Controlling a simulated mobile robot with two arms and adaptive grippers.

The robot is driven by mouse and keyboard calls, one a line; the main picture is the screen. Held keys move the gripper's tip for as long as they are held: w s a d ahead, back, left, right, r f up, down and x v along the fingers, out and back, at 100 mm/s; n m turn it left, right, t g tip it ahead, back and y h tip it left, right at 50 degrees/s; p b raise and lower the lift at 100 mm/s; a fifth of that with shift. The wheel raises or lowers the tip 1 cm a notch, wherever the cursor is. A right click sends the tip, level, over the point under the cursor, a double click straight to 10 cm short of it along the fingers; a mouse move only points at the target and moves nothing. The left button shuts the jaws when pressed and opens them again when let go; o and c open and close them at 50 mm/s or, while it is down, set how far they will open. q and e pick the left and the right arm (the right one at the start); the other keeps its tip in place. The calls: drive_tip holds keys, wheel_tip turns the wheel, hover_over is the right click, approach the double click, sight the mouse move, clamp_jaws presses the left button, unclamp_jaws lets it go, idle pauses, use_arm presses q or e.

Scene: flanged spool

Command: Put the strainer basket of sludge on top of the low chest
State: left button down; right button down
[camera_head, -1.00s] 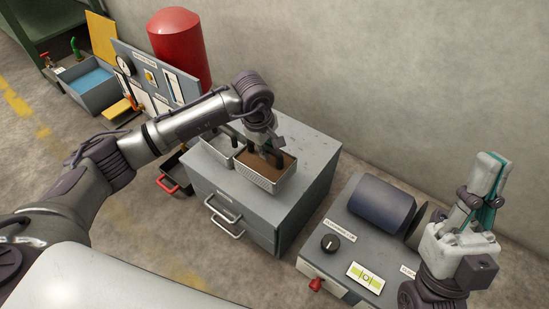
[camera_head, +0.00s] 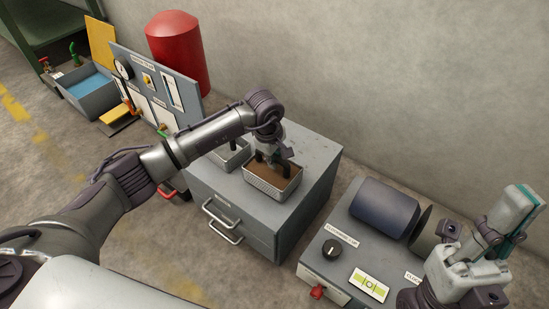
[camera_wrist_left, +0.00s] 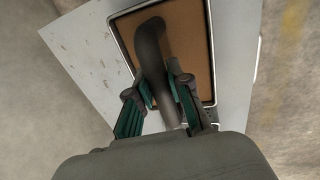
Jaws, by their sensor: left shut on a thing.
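The strainer basket (camera_head: 262,187) is a metal tray filled with brown sludge (camera_head: 287,174). It is over the top of the grey low chest (camera_head: 318,155), near its front left part; I cannot tell if it touches the top. My left gripper (camera_head: 270,157) is shut on the basket's dark upright handle. The left wrist view shows the gripper (camera_wrist_left: 163,98) with its teal pads around the handle (camera_wrist_left: 152,45), above the brown sludge. My right gripper (camera_head: 507,222) is at the right, away from the chest; its fingers overlap, so its opening is unclear.
A second metal tray (camera_head: 233,157) is left of the basket, partly hidden by my arm. A machine with a dark cylinder (camera_head: 385,207) stands right of the chest. A gauge panel (camera_head: 150,80) and red tank (camera_head: 178,50) are behind left. The chest's right top is clear.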

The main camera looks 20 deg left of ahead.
use_arm(q)
drive_tip(key=shift+f+b, duration=0.35)
drive_tip(key=shift+f, duration=0.2)
drive_tip(key=c, duration=1.1)
unclamp_jaws()
